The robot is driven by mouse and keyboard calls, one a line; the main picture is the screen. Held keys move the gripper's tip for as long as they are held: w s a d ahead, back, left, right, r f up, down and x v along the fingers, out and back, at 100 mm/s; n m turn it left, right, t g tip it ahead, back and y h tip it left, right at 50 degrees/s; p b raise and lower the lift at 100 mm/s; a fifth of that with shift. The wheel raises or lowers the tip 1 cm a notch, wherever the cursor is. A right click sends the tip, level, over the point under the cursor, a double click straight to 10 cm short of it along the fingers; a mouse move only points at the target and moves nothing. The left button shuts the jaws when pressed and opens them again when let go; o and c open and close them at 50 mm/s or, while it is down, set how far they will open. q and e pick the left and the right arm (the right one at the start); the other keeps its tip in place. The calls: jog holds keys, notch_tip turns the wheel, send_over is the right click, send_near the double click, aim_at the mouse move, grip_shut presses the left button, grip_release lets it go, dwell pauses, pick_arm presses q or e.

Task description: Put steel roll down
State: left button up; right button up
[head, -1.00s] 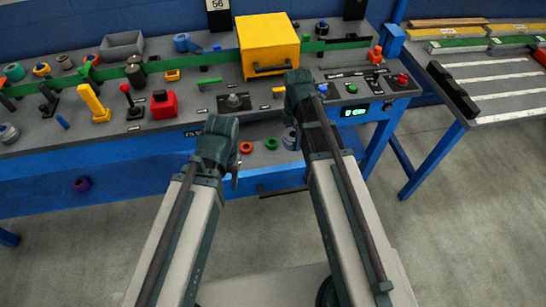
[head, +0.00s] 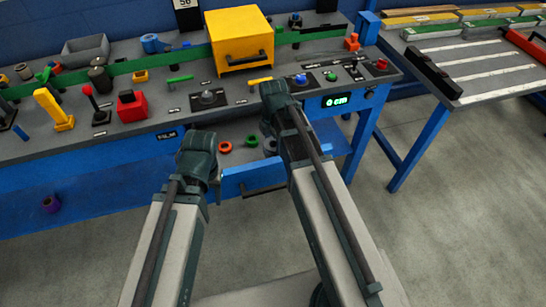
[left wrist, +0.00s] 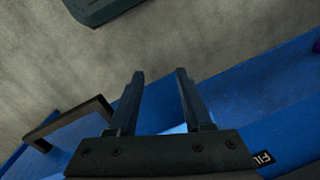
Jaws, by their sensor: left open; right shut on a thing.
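A grey steel roll (head: 270,146) shows partly beneath my right gripper (head: 269,128) in the head view, over the open blue drawer. My right gripper is shut on it; the fingers are mostly hidden by my own wrist. I cannot tell whether the roll touches the drawer floor. My left gripper (head: 205,172) is left of the drawer front, its fingers hidden in the head view. In the left wrist view my left gripper (left wrist: 160,74) is open and empty, with two parallel dark fingers near the blue bench front.
The open drawer (head: 250,180) has a dark handle, also visible in the left wrist view (left wrist: 70,120). Beside the roll are a red ring (head: 225,147) and a green ring (head: 251,140). A yellow box (head: 238,40) and several controls crowd the bench top (head: 150,145).

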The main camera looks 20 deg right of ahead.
aim_at(274, 153)
jog(key=shift+f+b, duration=1.8)
jog(key=shift+f, duration=0.1)
jog(key=shift+f, duration=0.15)
jog(key=o, duration=1.5)
jog(key=shift+o, duration=0.2)
jog(key=shift+r, duration=0.2)
